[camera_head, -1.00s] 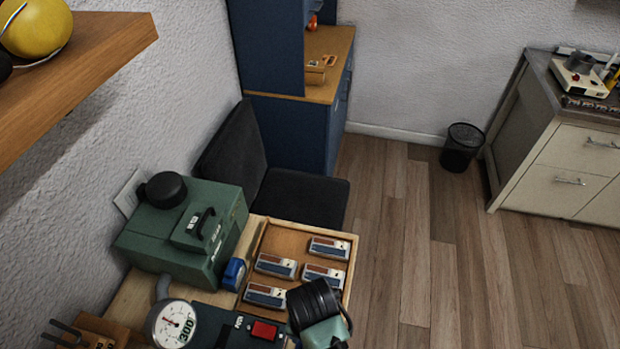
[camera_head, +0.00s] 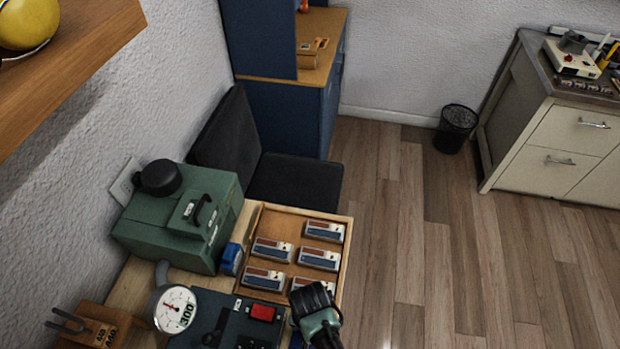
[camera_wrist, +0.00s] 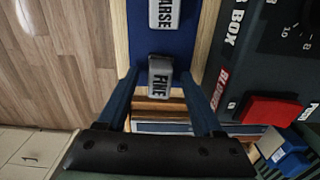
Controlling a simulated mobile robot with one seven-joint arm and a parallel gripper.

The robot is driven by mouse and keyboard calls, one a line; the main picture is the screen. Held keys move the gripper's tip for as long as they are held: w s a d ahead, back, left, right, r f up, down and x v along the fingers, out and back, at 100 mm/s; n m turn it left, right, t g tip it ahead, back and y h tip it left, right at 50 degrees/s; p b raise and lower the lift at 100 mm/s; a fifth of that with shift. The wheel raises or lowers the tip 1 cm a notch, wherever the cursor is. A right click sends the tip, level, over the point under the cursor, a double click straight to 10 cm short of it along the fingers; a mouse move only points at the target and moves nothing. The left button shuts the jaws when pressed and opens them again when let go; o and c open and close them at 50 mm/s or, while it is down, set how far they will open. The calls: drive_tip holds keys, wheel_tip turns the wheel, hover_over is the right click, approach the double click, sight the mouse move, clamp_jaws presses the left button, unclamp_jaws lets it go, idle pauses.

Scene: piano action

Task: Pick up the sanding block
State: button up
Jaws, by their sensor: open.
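A small grey block lettered FINE (camera_wrist: 160,78) sits on a blue surface (camera_wrist: 150,45) in the wrist view. A second grey block, lettered "ARSE" with the rest cut off (camera_wrist: 164,12), lies beyond it at the top edge. I cannot tell for sure which of them is the sanding block. My gripper (camera_wrist: 159,76) is open, with one finger on each side of the FINE block; contact is not clear. In the head view my gripper's dark end (camera_head: 314,300) is over the bench's front right, and it hides both blocks.
A wooden tray (camera_head: 300,212) with several blue-and-grey blocks lies just beyond my gripper. A dark box with a red button (camera_head: 262,313), a round dial gauge (camera_head: 175,308) and a green machine (camera_head: 180,225) stand to the left. Open floor lies right.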

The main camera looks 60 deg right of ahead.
clamp_jaws()
idle(0.3)
idle(0.3)
wheel_tip(320, 180, up, 10)
idle(0.6)
